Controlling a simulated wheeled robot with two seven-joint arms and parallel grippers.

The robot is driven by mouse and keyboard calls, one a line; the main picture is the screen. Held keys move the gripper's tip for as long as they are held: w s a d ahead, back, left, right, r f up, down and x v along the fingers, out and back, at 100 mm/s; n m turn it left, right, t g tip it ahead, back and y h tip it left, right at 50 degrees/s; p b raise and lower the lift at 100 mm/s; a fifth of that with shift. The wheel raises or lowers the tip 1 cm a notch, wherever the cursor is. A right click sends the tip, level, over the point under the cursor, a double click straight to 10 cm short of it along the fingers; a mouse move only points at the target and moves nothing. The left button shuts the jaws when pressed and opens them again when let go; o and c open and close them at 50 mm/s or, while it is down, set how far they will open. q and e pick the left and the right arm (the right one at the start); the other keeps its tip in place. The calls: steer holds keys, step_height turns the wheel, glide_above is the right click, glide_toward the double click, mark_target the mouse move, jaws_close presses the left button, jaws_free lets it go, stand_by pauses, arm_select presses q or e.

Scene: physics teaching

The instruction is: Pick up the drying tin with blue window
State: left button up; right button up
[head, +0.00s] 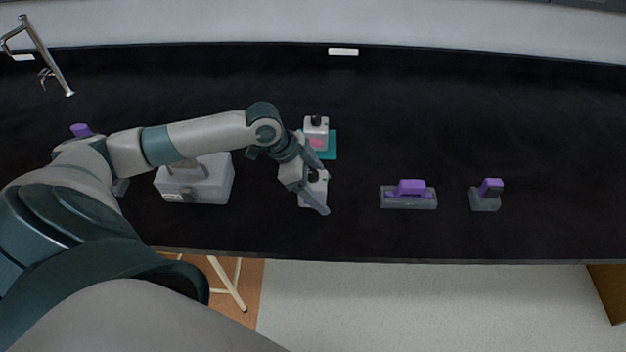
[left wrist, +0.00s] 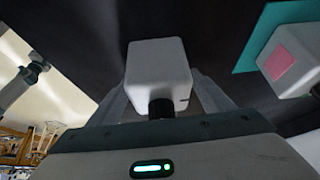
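A small white tin (head: 318,188) with a black knob stands near the front of the black bench. It also shows in the left wrist view (left wrist: 158,62), knob toward the palm; no window on it is visible. My left gripper (head: 319,190) reaches down around this tin, one finger on each side. The fingers look open, with a narrow gap at the right one; contact is unclear. A similar white tin (head: 317,127) with a pink window (left wrist: 292,55) stands behind it on a teal mat (head: 333,146). My right gripper is out of view.
A grey box (head: 207,183) stands left of the tins, partly behind my arm. A grey block with a purple handle (head: 411,187) and a smaller purple-topped block (head: 488,195) stand to the right. The bench's back right is clear.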

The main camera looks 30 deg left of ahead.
mark_target(326, 181)
arm_select(q)
steer(key=c, duration=1.3)
steer(key=shift+r, duration=0.2)
steer(key=shift+c, duration=0.2)
steer(key=shift+w+r+b, duration=0.1)
steer(key=shift+r+b, duration=0.3)
steer(key=shift+r, duration=0.1)
steer(key=r, duration=0.1)
steer(key=d+r+b, duration=0.1)
steer(key=r, duration=0.1)
steer(key=shift+w+r, duration=0.1)
steer(key=w+d+r+b, duration=0.2)
steer(key=d+r, duration=0.4)
steer(key=d, duration=0.4)
steer(key=shift+w+d+r+b, duration=0.15)
steer(key=shift+w+r+b, duration=0.15)
steer(key=shift+b, duration=0.25)
